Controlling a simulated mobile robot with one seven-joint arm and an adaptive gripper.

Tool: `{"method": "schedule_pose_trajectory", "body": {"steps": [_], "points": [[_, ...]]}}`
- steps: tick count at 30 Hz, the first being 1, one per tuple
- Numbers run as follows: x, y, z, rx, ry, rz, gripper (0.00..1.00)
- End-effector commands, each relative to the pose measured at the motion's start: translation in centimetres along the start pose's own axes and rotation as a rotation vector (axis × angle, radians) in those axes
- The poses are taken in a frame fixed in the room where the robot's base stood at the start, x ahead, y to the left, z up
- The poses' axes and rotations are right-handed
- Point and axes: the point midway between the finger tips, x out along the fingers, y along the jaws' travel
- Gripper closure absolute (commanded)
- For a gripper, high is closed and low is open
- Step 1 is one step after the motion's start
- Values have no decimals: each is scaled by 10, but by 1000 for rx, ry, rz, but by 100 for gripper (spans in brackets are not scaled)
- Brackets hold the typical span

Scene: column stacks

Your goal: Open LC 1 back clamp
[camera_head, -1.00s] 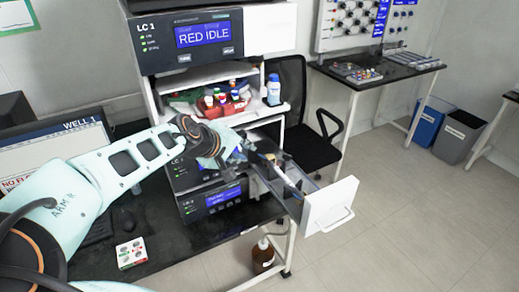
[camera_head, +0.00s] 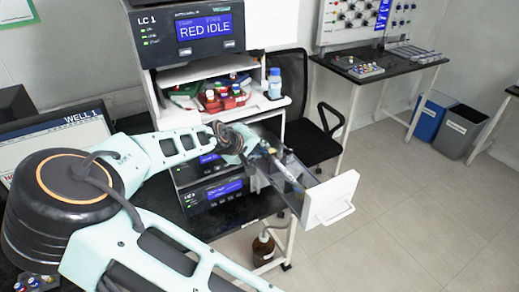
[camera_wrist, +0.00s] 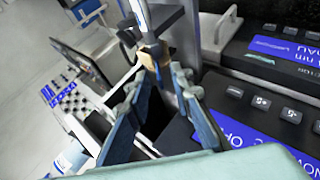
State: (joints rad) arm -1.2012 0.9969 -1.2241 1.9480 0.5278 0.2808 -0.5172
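The unit labelled LC 1 (camera_head: 190,30) stands at the top of the stack in the head view, its screen reading RED IDLE. Below it, an open drawer (camera_head: 330,197) with a white front holds a slim blue-and-white column (camera_head: 284,172). In the wrist view the column (camera_wrist: 141,14) runs into a tan, clamp-like block (camera_wrist: 150,52). My gripper (camera_wrist: 158,88) is open, its two teal fingers apart just short of this block; contact cannot be told. In the head view my gripper (camera_head: 250,145) is at the drawer's rear, partly hidden. Which clamp is the back one cannot be told.
A shelf above the drawer holds a red tray of bottles (camera_head: 222,98) and a blue-white bottle (camera_head: 274,84). Lower instrument panels (camera_head: 215,190) sit close left of the drawer.

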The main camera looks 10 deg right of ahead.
Motion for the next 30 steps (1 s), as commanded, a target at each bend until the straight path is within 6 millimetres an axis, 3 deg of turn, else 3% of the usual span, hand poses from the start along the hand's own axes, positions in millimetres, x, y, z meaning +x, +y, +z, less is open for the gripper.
{"method": "schedule_pose_trajectory", "body": {"steps": [3,9,30], "points": [[0,0,0,0,0,0,82],[0,0,0,0,0,0,100],[0,8,1,52,0,-108,100]]}}
